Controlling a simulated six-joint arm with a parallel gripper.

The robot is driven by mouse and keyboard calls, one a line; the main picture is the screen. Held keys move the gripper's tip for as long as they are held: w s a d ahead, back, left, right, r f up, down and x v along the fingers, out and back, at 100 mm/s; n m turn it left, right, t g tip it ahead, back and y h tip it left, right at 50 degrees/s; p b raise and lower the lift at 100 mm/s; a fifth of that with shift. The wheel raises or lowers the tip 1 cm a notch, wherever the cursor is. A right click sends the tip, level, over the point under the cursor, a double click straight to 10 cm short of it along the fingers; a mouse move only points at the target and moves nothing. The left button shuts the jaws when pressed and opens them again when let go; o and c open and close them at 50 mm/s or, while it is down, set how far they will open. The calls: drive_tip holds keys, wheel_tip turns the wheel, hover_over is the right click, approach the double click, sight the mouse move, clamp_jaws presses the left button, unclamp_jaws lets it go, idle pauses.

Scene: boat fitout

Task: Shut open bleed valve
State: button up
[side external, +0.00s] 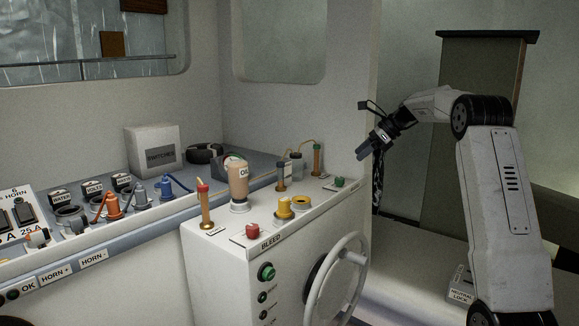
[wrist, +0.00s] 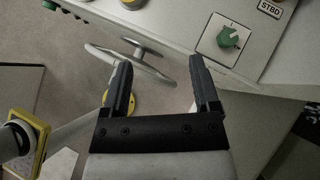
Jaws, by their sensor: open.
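The white console (side external: 205,262) carries a BLEED label (side external: 270,241) on its top front edge. Beside the label is a red knob (side external: 252,229) on a light plate. A green knob (side external: 340,181) sits on a similar plate at the right end; in the wrist view this green knob (wrist: 228,37) is near an STBD label (wrist: 270,8). I cannot tell which knob is open. My gripper (side external: 364,155) is open and empty, raised to the right of the console. In the wrist view its fingers (wrist: 158,62) point toward the console edge, with the green knob beyond the right finger.
A yellow fitting (side external: 284,207), an oil bottle (side external: 238,182) and several copper-coloured tubes stand on the console top. A white handwheel (side external: 337,280) projects from its front. Switches and cables crowd the panel at left. Air around my gripper is clear.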

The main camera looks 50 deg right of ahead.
drive_tip(key=shift+s+a+r, duration=0.4)
drive_tip(key=shift+s+a, duration=0.1)
drive_tip(key=shift+s, duration=0.25)
